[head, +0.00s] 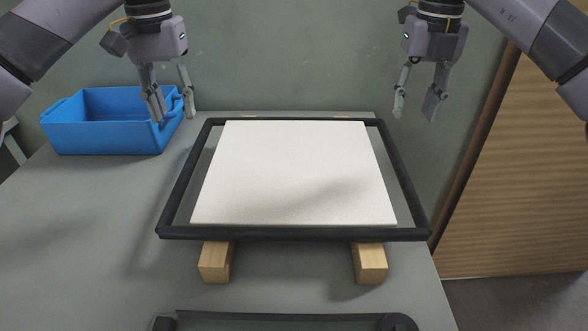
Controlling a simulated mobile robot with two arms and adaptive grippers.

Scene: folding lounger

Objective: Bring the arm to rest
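My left gripper (172,106) hangs fingers-down at the upper left, in front of the blue crate's right end as seen here. Its fingers are apart and nothing is between them. My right gripper (417,108) hangs fingers-down at the upper right, near the frame's far right corner in the picture. Its fingers are also apart and empty. The lounger part is a black rectangular frame (290,234) with a white panel (295,175) lying inside it. The frame lies flat, its front edge over two wooden blocks (215,262) (370,264).
A blue crate (100,134) stands at the back left of the grey table (90,235). A dark-edged part (285,318) lies at the bottom, cut off by the picture edge. A wooden panel (525,170) stands at the right. The table's left front is clear.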

